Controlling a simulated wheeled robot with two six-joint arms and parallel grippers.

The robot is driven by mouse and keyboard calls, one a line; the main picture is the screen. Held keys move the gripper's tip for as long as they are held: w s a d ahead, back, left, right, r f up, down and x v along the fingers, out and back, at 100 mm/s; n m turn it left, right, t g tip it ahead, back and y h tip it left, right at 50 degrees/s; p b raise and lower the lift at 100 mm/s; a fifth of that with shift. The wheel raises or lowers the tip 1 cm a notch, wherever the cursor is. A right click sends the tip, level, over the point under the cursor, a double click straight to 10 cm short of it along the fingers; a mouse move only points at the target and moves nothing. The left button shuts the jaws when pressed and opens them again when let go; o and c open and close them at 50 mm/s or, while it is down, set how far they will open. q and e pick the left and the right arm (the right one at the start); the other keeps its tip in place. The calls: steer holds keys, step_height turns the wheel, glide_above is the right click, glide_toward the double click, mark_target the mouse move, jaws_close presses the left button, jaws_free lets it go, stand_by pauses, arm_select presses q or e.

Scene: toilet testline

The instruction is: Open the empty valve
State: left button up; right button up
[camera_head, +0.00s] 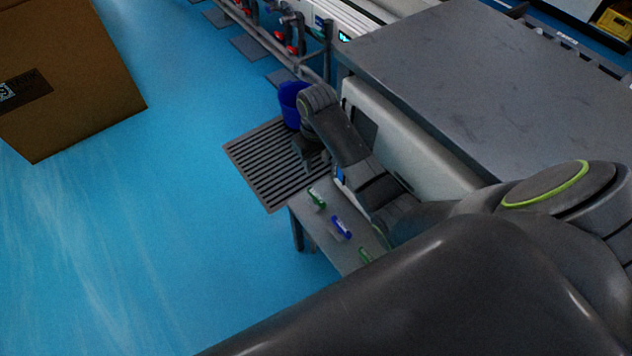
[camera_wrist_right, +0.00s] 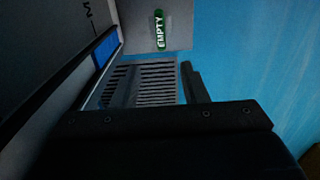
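A green tag reading EMPTY (camera_wrist_right: 159,30) is on a grey surface at the top of the right wrist view. In the head view, a green tag (camera_head: 317,198), a blue tag (camera_head: 341,228) and another green tag (camera_head: 365,255) sit on a small grey shelf (camera_head: 322,232); their lettering is too small to read. My right gripper (camera_head: 309,160) is beyond the shelf, above the floor grate. Its fingers (camera_wrist_right: 158,88) stand apart in the right wrist view with nothing between them. It is clear of the EMPTY tag. My left gripper is out of view.
A white cabinet (camera_head: 415,150) with a grey top (camera_head: 490,75) stands close beside my right arm. A blue bucket (camera_head: 290,100) is behind the gripper by the floor grate (camera_head: 262,165). A cardboard box (camera_head: 75,60) is at upper left. The blue floor (camera_head: 180,230) is clear.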

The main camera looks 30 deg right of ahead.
steer(key=b, duration=0.2)
glide_above(317, 196)
step_height(317, 196, down, 8)
steer(key=shift+f, duration=0.15)
step_height(317, 196, down, 8)
steer(key=b, duration=0.3)
steer(key=shift+w+r, duration=0.1)
steer(key=shift+r, duration=0.1)
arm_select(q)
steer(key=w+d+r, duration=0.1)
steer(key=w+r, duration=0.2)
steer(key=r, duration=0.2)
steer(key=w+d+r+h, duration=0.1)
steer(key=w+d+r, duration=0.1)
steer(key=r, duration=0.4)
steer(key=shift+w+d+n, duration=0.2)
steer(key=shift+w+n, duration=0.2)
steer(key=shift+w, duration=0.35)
arm_select(e)
steer(key=shift+f, duration=0.6)
jaws_close()
